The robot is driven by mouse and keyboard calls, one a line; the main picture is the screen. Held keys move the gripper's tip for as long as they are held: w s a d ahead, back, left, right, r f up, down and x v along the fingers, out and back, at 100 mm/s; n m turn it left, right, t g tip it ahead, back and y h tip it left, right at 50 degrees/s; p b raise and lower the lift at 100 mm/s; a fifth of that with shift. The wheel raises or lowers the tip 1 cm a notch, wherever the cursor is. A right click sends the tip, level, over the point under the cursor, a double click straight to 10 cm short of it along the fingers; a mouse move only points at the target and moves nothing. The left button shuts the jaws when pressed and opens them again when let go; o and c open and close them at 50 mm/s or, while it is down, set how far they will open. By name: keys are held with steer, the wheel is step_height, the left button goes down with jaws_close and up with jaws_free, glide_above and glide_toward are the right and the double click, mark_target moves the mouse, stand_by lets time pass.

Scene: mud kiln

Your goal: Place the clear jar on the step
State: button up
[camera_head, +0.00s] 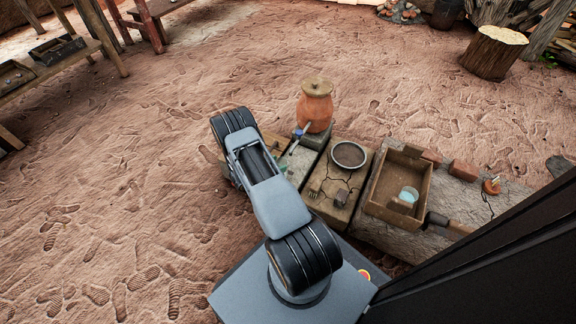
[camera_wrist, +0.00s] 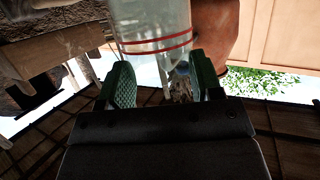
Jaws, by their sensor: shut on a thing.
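In the wrist view the clear jar (camera_wrist: 155,22), a see-through cylinder with red bands, is between the green-padded fingers of my gripper (camera_wrist: 163,80). My gripper is shut on it. The jar's far end is cut off by the top of that view. In the head view my arm hides most of the gripper; only a small pale green part shows beside the arm, and I cannot tell jar from finger there. I cannot tell for sure which surface is the step; low wooden blocks (camera_head: 338,215) and a stone slab (camera_head: 455,200) lie beside my arm.
An orange lidded pot (camera_head: 315,110) stands just beyond my arm and also shows in the wrist view (camera_wrist: 217,30). A round dark bowl (camera_head: 348,155) sits on the wooden blocks. A wooden tray (camera_head: 378,195) holds a light blue cup (camera_head: 408,194). Open sandy ground lies left.

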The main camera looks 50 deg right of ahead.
steer(key=shift+a+f+b+x, duration=0.1)
steer(key=shift+f+b+x, duration=0.1)
steer(key=shift+b+x, duration=0.7)
steer(key=shift+a+f+b+x, duration=0.1)
steer(key=shift+f+b+x, duration=0.15)
steer(key=shift+x, duration=1.1)
steer(key=shift+f+b+x, duration=0.15)
steer(key=shift+b+x, duration=0.5)
steer(key=shift+x, duration=0.5)
steer(key=shift+f, duration=0.15)
steer(key=o, duration=1.2)
steer(key=shift+c, duration=0.2)
